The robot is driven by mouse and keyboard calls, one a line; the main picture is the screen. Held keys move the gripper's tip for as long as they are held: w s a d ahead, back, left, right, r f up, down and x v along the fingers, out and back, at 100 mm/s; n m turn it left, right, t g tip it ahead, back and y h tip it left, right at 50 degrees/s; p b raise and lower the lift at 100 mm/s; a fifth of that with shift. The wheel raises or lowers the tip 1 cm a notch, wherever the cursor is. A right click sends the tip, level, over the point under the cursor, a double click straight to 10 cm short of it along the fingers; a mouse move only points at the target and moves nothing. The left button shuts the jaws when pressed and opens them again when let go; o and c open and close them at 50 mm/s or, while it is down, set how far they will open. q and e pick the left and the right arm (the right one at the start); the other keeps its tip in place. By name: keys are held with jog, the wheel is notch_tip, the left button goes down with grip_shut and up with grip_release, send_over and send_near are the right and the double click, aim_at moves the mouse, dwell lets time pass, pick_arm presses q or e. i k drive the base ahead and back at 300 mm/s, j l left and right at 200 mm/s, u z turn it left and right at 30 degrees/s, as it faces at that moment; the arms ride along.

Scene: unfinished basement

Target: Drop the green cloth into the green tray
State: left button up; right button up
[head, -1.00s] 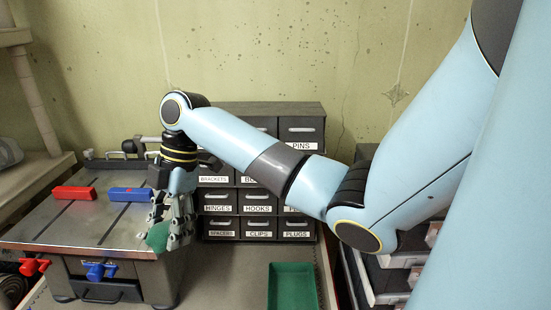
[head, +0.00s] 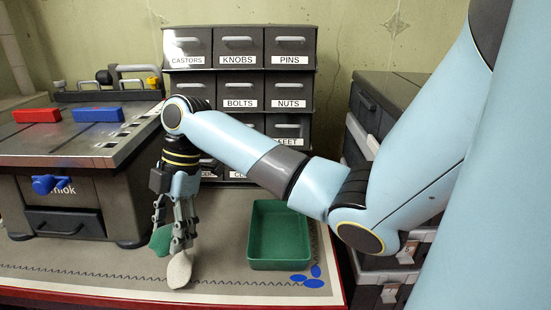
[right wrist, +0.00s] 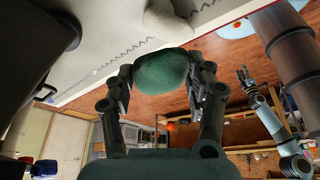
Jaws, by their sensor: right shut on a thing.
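The green cloth (head: 160,240) is bunched between the fingers of my right gripper (head: 172,236), which is shut on it. It also shows in the right wrist view (right wrist: 160,72) as a rounded lump. The green tray (head: 256,262) lies on the mat to the right of the gripper, apart from it. Its visible floor is empty. A small gripper on a light blue arm, apparently my left (right wrist: 246,78), shows in the right wrist view, too small to tell its jaws. It is not in the head view.
A pale oval thing (head: 180,269) shows just below my right fingertips. A grey workbench unit (head: 70,150) with red and blue blocks stands left. Labelled drawers (head: 238,90) stand behind the tray. Blue ovals (head: 312,279) lie near the mat's front right corner. Mat between gripper and tray is clear.

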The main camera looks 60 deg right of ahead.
aim_at(284, 242)
jog(key=k+z, duration=0.15)
jog(key=k, duration=0.45)
jog(key=k+l+z, duration=0.15)
jog(key=k, duration=0.45)
jog(key=i+z, duration=0.1)
jog(key=z, duration=2.15)
jog(key=i+j+z, duration=0.1)
jog(key=j+z, duration=0.3)
jog(key=j, duration=2.8)
